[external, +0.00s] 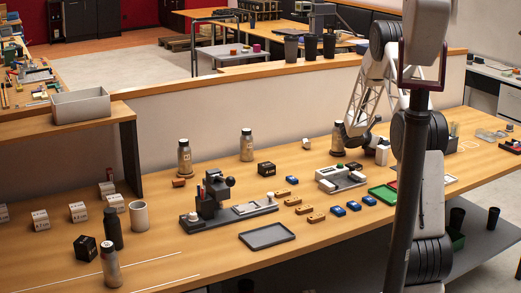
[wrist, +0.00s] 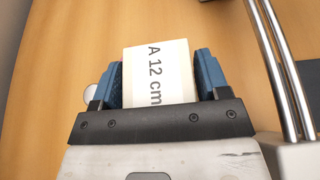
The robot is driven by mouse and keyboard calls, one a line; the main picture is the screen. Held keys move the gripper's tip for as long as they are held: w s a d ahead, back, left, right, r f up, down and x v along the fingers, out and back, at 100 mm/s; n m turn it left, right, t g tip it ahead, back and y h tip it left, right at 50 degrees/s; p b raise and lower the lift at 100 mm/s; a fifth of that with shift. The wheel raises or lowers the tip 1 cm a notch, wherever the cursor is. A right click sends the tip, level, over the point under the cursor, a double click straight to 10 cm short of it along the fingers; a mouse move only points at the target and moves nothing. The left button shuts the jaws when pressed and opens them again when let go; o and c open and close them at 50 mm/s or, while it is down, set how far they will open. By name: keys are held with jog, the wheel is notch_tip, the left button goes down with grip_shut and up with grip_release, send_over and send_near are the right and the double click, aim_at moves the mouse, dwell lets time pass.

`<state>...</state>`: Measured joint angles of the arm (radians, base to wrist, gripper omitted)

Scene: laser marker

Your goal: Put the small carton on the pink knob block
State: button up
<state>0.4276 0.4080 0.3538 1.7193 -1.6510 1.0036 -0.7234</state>
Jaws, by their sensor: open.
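A small white carton marked "A 12 cm" (wrist: 157,72) stands between the two blue fingertips of my gripper (wrist: 160,78) in the wrist view. The fingers are open, one on each side of it; I cannot tell whether either one touches. In the external view a white carton (external: 382,155) stands at the right of the table, close to the end of my arm, and seems to be the same one. My fingers are too small and dark there to make out.
A metal bottle (external: 338,140) stands just left of the carton. A grey device (external: 341,178) and a green tray (external: 383,194) lie in front. Shiny rods (wrist: 283,70) run along the right in the wrist view. Several white cartons (external: 78,212) stand far left.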

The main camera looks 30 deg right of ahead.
jog(key=shift+r, duration=0.15)
jog(key=v, duration=1.2)
dwell(0.3)
jog(key=shift+a, duration=0.1)
jog(key=s+a+r+m+y, duration=0.3)
jog(key=s+a+r+m, duration=0.2)
jog(key=s+a+r, duration=0.35)
jog(key=s+a+r+m+y, duration=0.2)
jog(key=s+a+r+m, duration=0.3)
jog(key=s+a, duration=0.55)
jog(key=s+a+r+m+t+y, duration=0.1)
jog(key=s+a+m+y, duration=0.3)
jog(key=s+a, duration=0.6)
jog(key=s+a+r+m+t+y, duration=0.1)
jog(key=s+a+r+m+y, duration=0.2)
jog(key=s+a, duration=0.7)
jog(key=s+m+y, duration=0.1)
jog(key=s, duration=0.5)
jog(key=shift+s+t, duration=0.25)
jog(key=shift+t, duration=0.05)
